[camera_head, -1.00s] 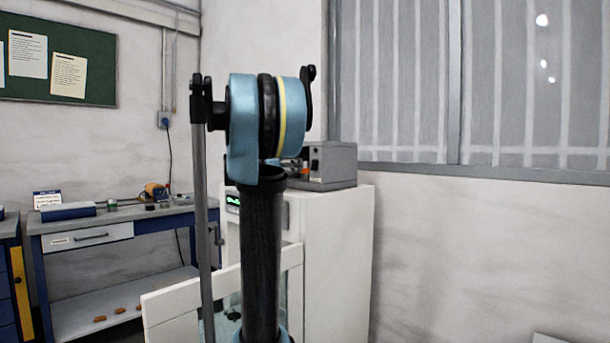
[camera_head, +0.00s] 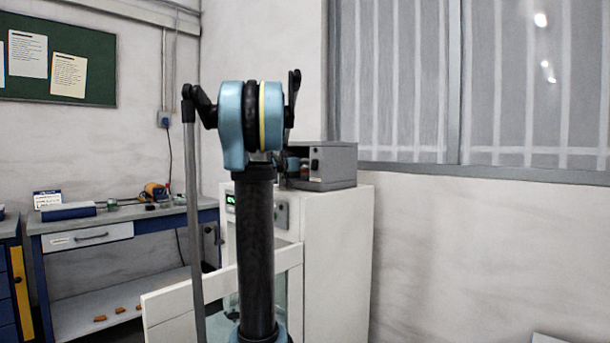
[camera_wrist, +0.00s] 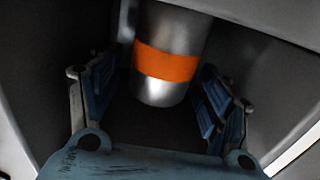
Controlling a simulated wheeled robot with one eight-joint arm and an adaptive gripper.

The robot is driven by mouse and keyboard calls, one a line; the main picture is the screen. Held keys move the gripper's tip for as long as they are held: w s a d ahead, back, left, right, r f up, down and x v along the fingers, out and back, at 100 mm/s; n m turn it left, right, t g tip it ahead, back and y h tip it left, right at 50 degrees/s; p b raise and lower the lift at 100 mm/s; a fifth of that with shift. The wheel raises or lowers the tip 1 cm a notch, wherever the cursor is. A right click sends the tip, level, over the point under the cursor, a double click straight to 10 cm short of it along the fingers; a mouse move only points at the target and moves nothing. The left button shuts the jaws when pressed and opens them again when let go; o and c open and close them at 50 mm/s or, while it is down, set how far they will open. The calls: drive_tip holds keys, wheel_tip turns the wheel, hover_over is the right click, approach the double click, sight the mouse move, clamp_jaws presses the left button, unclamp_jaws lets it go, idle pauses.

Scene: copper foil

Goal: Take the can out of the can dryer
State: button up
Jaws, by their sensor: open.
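A silver can with an orange band (camera_wrist: 167,63) shows in the wrist view, inside a dark, grey-walled space. My gripper (camera_wrist: 155,90) is open, with one blue-grey finger on each side of the can. Gaps show between the fingers and the can, so it is not gripped. The can's upper part is cut off by the frame edge. In the head view a grey box (camera_head: 338,165) with an open front sits on a white cabinet (camera_head: 338,250). I cannot tell for sure which of these is the can dryer.
A white-framed door or panel (camera_head: 170,305) stands in front of the cabinet. A blue workbench (camera_head: 95,225) with small items is at the left. Grey walls (camera_wrist: 265,70) lie close on both sides of my gripper in the wrist view. Open floor is hardly visible.

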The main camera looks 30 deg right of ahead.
drive_tip(key=shift+w+d, duration=0.1)
drive_tip(key=shift+d, duration=0.1)
drive_tip(key=c, duration=1.3)
drive_tip(key=shift+r, duration=0.1)
